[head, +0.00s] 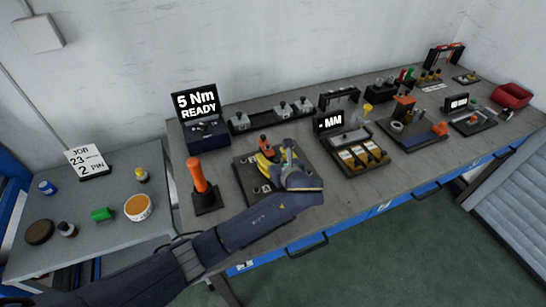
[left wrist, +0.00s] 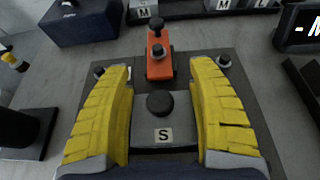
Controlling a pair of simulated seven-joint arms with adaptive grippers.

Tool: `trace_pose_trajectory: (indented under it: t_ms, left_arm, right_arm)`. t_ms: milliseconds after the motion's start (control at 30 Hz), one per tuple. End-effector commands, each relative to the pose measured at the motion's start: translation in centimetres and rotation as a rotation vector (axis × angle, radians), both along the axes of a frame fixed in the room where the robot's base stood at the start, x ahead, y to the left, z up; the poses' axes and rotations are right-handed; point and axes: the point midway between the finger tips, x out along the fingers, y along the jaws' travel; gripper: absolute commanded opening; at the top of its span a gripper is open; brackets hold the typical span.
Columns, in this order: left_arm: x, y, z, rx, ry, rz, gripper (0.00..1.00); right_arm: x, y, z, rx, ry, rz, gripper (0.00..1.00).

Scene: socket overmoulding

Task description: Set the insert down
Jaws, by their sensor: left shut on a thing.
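The insert (left wrist: 182,133) is a grey block with a black round knob and a white "S" label, seen in the left wrist view. My left gripper (head: 272,158) has yellow fingers, one on each side of the insert, and is shut on it. The insert is over or on a dark fixture plate (head: 245,172); I cannot tell whether it touches. An orange clamp (left wrist: 158,65) stands just beyond it on the plate, with a small post on either side. In the head view my gripper hides the insert. My right gripper is not in view.
An orange-handled tool (head: 199,174) stands left of the plate, below the "5 Nm READY" display (head: 196,102). A lit-display tray (head: 352,150) stands close on the right. Grey blocks (head: 283,109) line a rack behind. A side table (head: 75,215) holds small pots.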

Motion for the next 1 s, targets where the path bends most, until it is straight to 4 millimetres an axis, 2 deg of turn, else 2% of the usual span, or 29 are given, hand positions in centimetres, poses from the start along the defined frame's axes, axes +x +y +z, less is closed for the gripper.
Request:
trace_pose_trajectory:
  t_ms: [100, 133, 300, 633, 767, 1000]
  left_arm:
    - [0.0, 0.0, -0.2, 0.0, -0.001, 0.0, 0.13]
    - [0.0, 0.0, -0.3, 0.0, 0.001, 0.0, 0.65]
    - [0.0, 0.0, -0.3, 0.0, 0.001, 0.0, 0.83]
    - [0.0, 0.0, 0.2, 0.0, -0.001, 0.0, 0.83]
    - [-1.3, -0.6, 0.5, -0.003, 0.001, -0.002, 0.83]
    - [-5.0, -2.2, 2.2, -0.004, 0.002, -0.002, 0.83]
  right_arm:
    - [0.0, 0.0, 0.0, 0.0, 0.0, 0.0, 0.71]
    - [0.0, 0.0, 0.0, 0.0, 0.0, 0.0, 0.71]
    - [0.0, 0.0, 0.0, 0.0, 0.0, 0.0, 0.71]
    - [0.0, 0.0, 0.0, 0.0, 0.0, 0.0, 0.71]
    - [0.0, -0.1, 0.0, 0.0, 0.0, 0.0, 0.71]
    - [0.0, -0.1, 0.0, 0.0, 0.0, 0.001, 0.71]
